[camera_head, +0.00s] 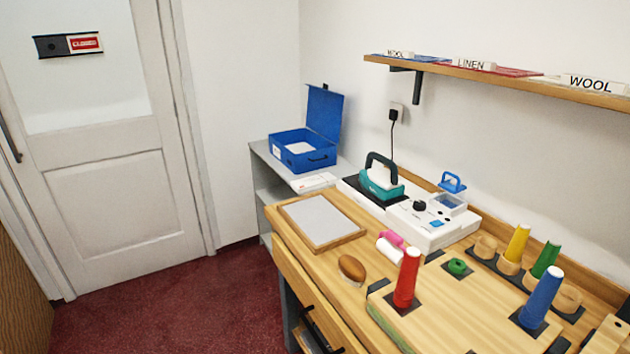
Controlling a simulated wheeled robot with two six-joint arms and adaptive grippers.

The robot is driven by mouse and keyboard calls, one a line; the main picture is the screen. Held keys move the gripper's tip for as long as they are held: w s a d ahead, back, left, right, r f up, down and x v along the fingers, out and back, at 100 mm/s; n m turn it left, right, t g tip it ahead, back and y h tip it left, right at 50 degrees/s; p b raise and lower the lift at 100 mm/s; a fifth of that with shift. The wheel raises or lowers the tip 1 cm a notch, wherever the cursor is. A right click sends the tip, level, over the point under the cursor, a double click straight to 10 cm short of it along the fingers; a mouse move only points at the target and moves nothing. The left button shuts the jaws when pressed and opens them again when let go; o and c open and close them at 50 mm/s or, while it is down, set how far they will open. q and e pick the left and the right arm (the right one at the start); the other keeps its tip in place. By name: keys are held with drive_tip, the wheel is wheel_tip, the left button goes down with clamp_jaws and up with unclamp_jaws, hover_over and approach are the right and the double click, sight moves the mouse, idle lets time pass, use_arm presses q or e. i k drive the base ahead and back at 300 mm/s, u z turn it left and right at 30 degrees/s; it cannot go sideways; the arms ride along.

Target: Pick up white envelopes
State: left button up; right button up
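A flat white item (299,148) lies inside the open blue box (288,153) on the grey side unit; it looks like paper or an envelope, but I cannot tell which. Another flat white item (313,182) with small reddish print lies in front of the box, near the unit's edge; I cannot tell whether it is an envelope. Neither of my grippers is in view.
The wooden counter (352,251) holds a framed grey pad (320,221), a brown oval object (352,268), a red cone (407,277), a blue cone (541,297) and a teal iron (381,186). A shelf (520,79) hangs above. Red carpet (190,307) is clear at left.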

sight(304, 185)
drive_tip(key=u, duration=1.1)
drive_tip(key=i, duration=3.05)
drive_tip(key=z, duration=3.05)
